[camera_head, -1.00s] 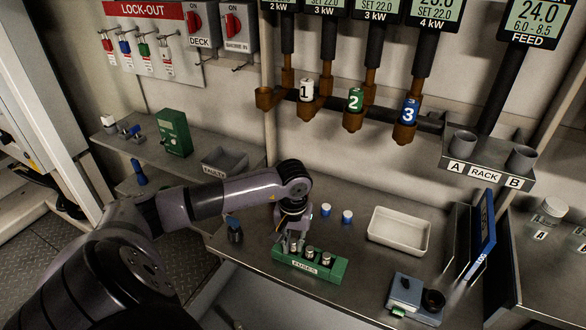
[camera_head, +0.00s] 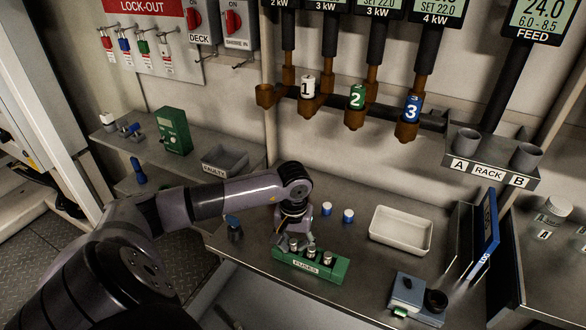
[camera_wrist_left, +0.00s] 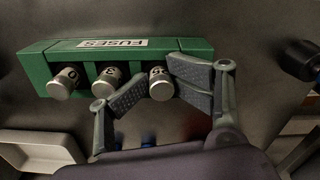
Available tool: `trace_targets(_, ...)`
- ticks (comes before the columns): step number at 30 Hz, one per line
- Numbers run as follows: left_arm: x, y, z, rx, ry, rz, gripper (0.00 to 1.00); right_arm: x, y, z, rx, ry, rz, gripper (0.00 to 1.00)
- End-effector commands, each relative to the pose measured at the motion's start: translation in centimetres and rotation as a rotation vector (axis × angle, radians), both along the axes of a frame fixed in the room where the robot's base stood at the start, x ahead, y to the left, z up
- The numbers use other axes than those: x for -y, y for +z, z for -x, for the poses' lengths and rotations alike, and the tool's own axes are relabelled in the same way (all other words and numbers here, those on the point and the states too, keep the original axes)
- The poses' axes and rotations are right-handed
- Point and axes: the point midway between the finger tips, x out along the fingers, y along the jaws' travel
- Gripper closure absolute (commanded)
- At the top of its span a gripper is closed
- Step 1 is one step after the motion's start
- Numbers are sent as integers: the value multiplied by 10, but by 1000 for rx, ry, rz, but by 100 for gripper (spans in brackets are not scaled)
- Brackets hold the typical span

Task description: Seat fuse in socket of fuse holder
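A green block labelled FUSES (camera_head: 336,267) holds three upright silver-capped fuses in a row; it also shows in the left wrist view (camera_wrist_left: 32,64). My left gripper (camera_head: 292,243) is low over the block's left end in the head view. In the left wrist view its fingertips (camera_wrist_left: 158,70) flank the rightmost fuse (camera_wrist_left: 160,88), very near its sides. Whether they press on it I cannot tell. That fuse still stands in the block. A blue-grey unit (camera_head: 405,290) with a black round part, perhaps the fuse holder, sits at the bench's front right. My right gripper is not in view.
A white tray (camera_head: 401,249) and two small blue-and-white caps (camera_head: 348,216) lie behind the block. A dark blue-topped item (camera_head: 234,229) stands to its left. An upright blue panel (camera_head: 486,222) stands at the right. Bare bench lies between the block and the blue-grey unit.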

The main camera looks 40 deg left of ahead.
Motion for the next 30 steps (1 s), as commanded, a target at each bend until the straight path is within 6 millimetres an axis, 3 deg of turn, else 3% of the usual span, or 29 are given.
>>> trace_targets(2,5,-4,6,-18,-7,9,64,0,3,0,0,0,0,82)
trace_targets(7,5,13,6,-18,-6,7,64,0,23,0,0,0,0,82)
trace_targets(9,2,23,3,-8,-8,2,64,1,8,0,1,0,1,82)
trace_targets(15,2,75,1,-3,-6,1,64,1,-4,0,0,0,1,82)
trace_targets(21,2,113,2,-4,-5,1,64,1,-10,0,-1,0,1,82)
trace_targets(30,2,131,3,-7,-4,1,64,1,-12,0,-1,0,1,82)
